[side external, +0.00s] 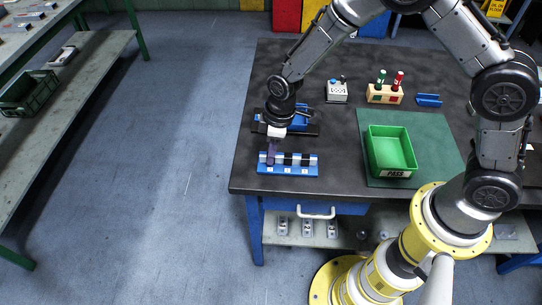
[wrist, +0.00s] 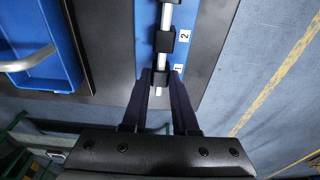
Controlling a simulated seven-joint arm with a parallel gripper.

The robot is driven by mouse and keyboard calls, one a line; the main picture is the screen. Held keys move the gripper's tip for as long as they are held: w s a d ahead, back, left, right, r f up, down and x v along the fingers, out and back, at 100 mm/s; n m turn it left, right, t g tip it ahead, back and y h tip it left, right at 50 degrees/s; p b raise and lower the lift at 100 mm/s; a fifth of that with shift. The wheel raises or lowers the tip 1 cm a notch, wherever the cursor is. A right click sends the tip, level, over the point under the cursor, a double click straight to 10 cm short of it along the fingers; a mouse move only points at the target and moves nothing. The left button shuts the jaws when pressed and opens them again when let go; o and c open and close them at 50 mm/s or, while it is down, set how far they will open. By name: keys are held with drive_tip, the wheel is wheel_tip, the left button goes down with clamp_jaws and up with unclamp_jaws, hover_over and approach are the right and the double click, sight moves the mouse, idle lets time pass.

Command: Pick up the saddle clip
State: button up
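A blue rack (side external: 288,170) with a pale rod and numbered labels sits near the table's front left corner. Black saddle clips sit along the rod; one is by label 2 (wrist: 165,41). My gripper (side external: 270,163) points down at the rack's left end. In the wrist view its two dark fingers (wrist: 161,78) stand on either side of the black clip by label 1 (wrist: 160,75), which they partly hide. No clear gap shows between fingers and clip, so I cannot tell whether they press on it.
A green bin (side external: 391,151) stands on a green mat (side external: 437,135) to the right. Behind the rack is a blue tray (side external: 296,123). A wooden block with red and green pieces (side external: 384,94), a grey box (side external: 337,93) and a small blue part (side external: 429,100) stand further back.

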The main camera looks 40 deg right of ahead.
clamp_jaws()
drive_tip(key=shift+r, duration=0.1)
